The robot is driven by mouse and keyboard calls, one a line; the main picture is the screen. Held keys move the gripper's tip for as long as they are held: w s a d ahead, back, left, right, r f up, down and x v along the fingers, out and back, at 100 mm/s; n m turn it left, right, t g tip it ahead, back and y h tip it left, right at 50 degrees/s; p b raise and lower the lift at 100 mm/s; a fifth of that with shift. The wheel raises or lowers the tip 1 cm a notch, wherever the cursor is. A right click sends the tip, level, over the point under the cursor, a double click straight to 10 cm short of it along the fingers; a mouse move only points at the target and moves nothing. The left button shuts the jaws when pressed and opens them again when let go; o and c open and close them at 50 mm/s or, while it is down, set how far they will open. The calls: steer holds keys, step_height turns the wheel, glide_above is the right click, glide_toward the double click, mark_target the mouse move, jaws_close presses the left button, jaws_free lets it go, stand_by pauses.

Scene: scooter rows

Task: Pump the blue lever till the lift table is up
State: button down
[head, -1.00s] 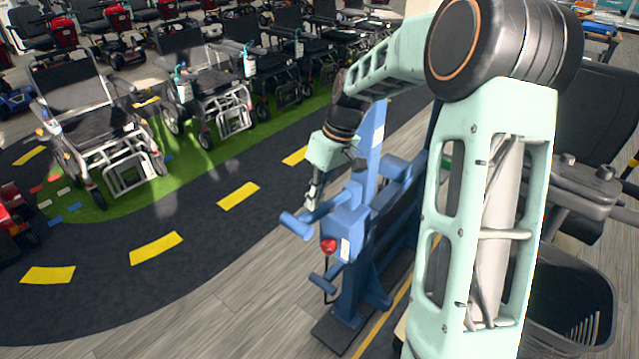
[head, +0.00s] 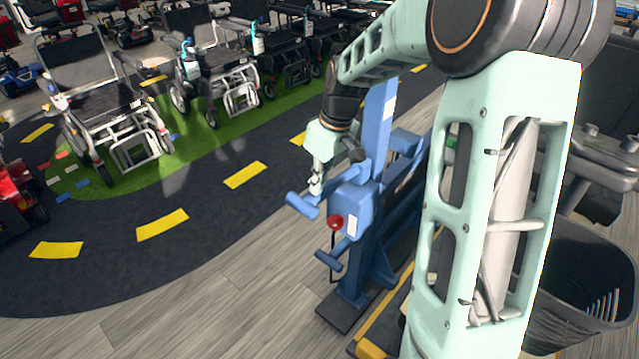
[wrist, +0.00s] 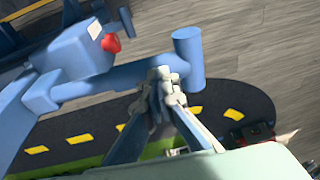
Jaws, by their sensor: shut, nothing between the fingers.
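The blue lever (head: 302,205) sticks out to the left from a blue pump housing (head: 352,203) and ends in a thick crossbar grip. In the wrist view its crossbar (wrist: 187,62) and its arm (wrist: 125,76) show close up. My gripper (head: 316,186) is shut with nothing between its fingers. In the wrist view its fingertips (wrist: 163,82) overlap the lever arm just beside the crossbar; I cannot tell if they touch it. The lift table's blue upright (head: 376,130) stands behind the housing. Its top is largely hidden by my arm.
A red knob (head: 335,222) and a lower blue handle (head: 328,260) sit below the lever. A black basket (head: 580,275) is at the right. Wheelchairs (head: 105,110) stand on green floor at left. The grey plank floor (head: 240,310) in front is clear.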

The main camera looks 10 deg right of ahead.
steer(key=f+h+b, duration=0.1)
steer(key=f+b, duration=0.1)
steer(key=b, duration=0.1)
steer(key=f+t+h+b, duration=0.1)
steer(key=f+b, duration=0.1)
steer(key=b, duration=0.1)
steer(key=a+f+t+h+b, duration=0.1)
steer(key=f+b, duration=0.1)
steer(key=f, duration=0.1)
steer(key=shift+s+b, duration=0.4)
steer(key=shift+d+f+b, duration=0.1)
steer(key=shift+f+b, duration=0.6)
steer(key=shift+f, duration=0.25)
steer(key=shift+s+f, duration=0.15)
steer(key=shift+f, duration=0.05)
steer(key=p+v, duration=0.5)
steer(key=v, duration=0.9)
steer(key=shift+s+a+r, duration=0.15)
steer(key=shift+a+r, duration=0.1)
steer(key=shift+a, duration=0.1)
